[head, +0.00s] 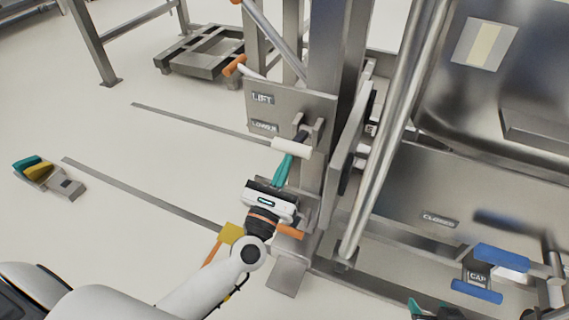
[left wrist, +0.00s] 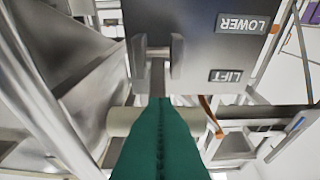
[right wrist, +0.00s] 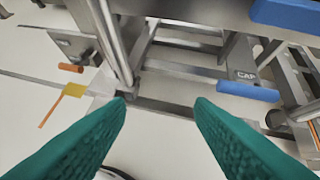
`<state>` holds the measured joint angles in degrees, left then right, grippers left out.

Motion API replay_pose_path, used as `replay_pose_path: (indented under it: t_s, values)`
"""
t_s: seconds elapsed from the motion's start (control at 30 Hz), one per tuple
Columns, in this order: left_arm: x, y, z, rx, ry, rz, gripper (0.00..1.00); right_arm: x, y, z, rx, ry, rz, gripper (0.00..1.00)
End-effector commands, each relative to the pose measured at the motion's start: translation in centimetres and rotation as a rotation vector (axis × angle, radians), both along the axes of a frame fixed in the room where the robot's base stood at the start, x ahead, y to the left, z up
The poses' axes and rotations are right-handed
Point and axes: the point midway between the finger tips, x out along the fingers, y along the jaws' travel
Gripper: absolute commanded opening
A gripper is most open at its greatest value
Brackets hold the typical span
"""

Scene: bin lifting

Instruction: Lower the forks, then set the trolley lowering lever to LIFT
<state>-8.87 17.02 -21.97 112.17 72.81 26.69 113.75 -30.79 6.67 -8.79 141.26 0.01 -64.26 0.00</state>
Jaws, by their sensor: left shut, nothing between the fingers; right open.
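The lowering lever has a pale cylindrical handle (head: 291,147) on a dark arm, pivoting on a steel plate (head: 290,102) marked LIFT above and LOWER below. The handle sits low, below the LOWER label. My left gripper (head: 284,168) is shut and empty, its teal fingertips at the handle's lower side. In the left wrist view the handle (left wrist: 119,121) crosses behind the shut fingers; whether they touch cannot be told. My right gripper (right wrist: 160,110) is open and empty, at the bottom edge in the head view. I cannot pick out the forks with certainty.
A steel post and slanted tubes (head: 385,130) stand right of the lever. A blue handle (head: 502,257) with a CAP label is at lower right. A low grey frame (head: 205,50) stands at the back.

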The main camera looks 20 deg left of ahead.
Motion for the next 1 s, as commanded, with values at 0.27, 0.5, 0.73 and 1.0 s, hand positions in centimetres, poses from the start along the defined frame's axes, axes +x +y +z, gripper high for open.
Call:
replay_pose_path:
  t_s: [0.27,0.5,0.73,1.0]
  values:
    - [0.0,0.0,1.6,0.001,0.061,0.001,0.00,-5.9,-2.1,-1.8,-0.078,0.371,-0.028,0.49]
    - [0.1,0.0,1.8,0.003,0.106,0.001,0.00,-6.9,-2.4,-7.5,-0.102,0.509,-0.032,0.49]
    - [0.1,0.0,2.0,0.005,0.136,0.001,0.00,-6.9,-2.4,-12.2,-0.106,0.539,-0.027,0.49]
    - [0.1,0.0,2.3,0.005,0.163,0.001,0.00,-7.7,-2.4,-16.9,-0.109,0.562,-0.022,0.49]
